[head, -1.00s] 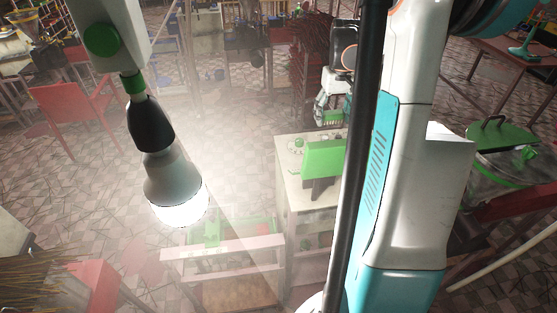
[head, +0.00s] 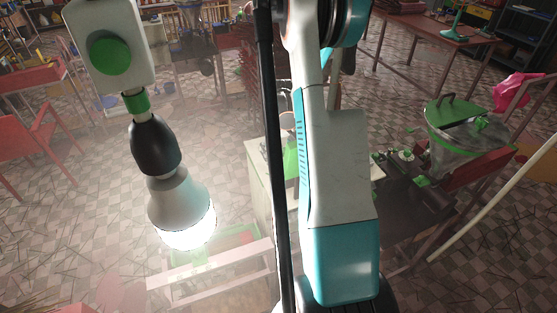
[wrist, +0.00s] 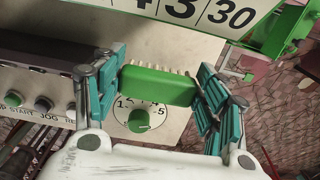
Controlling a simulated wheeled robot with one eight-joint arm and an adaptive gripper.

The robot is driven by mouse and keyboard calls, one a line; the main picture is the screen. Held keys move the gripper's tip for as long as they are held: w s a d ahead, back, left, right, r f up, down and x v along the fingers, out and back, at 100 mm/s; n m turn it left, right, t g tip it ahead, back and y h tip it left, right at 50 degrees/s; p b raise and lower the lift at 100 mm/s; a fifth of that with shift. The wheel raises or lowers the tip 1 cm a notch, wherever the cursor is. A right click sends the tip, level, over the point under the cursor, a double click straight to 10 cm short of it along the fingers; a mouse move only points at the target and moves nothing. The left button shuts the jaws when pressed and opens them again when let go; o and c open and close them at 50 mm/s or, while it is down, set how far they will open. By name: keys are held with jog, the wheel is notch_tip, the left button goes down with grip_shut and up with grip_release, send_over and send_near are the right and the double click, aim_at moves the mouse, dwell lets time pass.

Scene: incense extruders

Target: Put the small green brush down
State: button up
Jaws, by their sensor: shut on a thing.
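In the wrist view the small green brush (wrist: 158,88) lies crosswise between the teal fingers of my gripper (wrist: 162,80). It has a smooth green back and a row of pale bristles along its far edge. My gripper is shut on it, one finger at each end. The brush is over a pale control panel (wrist: 180,120) with a green dial knob (wrist: 139,121) just below it in the picture. I cannot tell how high it is above the panel. In the head view the brush and my gripper are hidden behind my arm.
A panel with large black numbers (wrist: 180,12) and a green bracket (wrist: 272,35) stand beyond the brush. Buttons (wrist: 42,103) line the left. In the head view a lit bulb (head: 185,215) hangs at left and a green-lidded clear pot (head: 460,140) stands at right.

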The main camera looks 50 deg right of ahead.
aim_at(279, 158)
jog(key=shift+f, duration=1.55)
jog(key=shift+f, duration=0.15)
jog(key=o, duration=1.1)
notch_tip(279, 158, up, 12)
jog(key=shift+r, duration=0.2)
